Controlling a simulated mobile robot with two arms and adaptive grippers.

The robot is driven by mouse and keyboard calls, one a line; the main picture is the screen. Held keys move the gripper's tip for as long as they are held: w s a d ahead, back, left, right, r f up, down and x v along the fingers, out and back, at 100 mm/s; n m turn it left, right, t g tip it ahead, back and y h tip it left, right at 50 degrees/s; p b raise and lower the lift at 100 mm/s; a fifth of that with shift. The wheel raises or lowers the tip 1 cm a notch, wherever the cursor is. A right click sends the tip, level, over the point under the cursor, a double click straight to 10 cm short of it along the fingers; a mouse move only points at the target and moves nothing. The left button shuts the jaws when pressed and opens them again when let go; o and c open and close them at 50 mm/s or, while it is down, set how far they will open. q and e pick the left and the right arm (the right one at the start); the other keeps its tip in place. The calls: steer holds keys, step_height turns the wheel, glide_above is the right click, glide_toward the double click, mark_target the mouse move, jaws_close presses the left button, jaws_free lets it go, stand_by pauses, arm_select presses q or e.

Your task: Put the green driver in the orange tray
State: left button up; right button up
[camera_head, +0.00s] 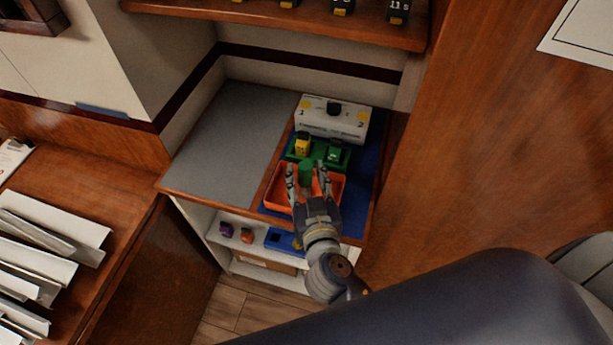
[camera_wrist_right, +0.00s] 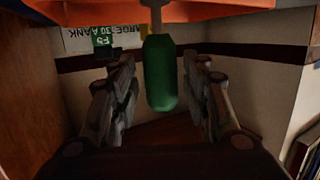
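The green driver (camera_head: 306,172) has a thick green handle and stands roughly upright over the orange tray (camera_head: 276,198). In the right wrist view, which looks upside down, the driver's handle (camera_wrist_right: 160,75) lies between my fingers and its grey shaft crosses in front of the orange tray (camera_wrist_right: 220,11). My right gripper (camera_head: 307,168) is above the tray. Its fingers (camera_wrist_right: 159,60) are spread, with a visible gap on each side of the handle. I cannot tell whether the shaft tip touches the tray floor. My left gripper is not in view.
Behind the tray stand a green holder with a yellow block (camera_head: 302,143) and a green block (camera_head: 336,153), and a white box (camera_head: 333,119) marked 1 and 2. The grey counter (camera_head: 225,145) to the left is clear. A wooden wall (camera_head: 480,150) rises to the right.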

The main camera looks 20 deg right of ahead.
steer(key=shift+r, duration=0.15)
steer(key=shift+r+p, duration=0.2)
steer(key=shift+p, duration=0.15)
steer(key=b+v, duration=0.5)
steer(key=v, duration=0.7)
steer(key=shift+f, duration=0.15)
steer(key=s+a+f+n+g+y, duration=0.2)
steer(key=f+n+g, duration=0.1)
steer(key=f, duration=1.3)
steer(key=s+a+f+n+g+y, duration=0.1)
steer(key=s+a+f+n+g, duration=0.15)
steer(key=f, duration=1.45)
steer(key=s+d+f+g, duration=0.3)
steer(key=s+d+f, duration=0.2)
steer(key=s+f, duration=0.2)
steer(key=s+d+f+m+g, duration=0.1)
steer(key=s+d+f+g, duration=0.2)
steer(key=s+d+f, duration=0.3)
steer(key=s+d+f+g, duration=0.3)
steer(key=s+d+f, duration=0.2)
steer(key=s+f, duration=0.3)
step_height(320, 180, down, 5)
steer(key=shift+s+d+r+h, duration=0.1)
steer(key=shift+s+d+h, duration=0.1)
steer(key=shift+s+h, duration=0.2)
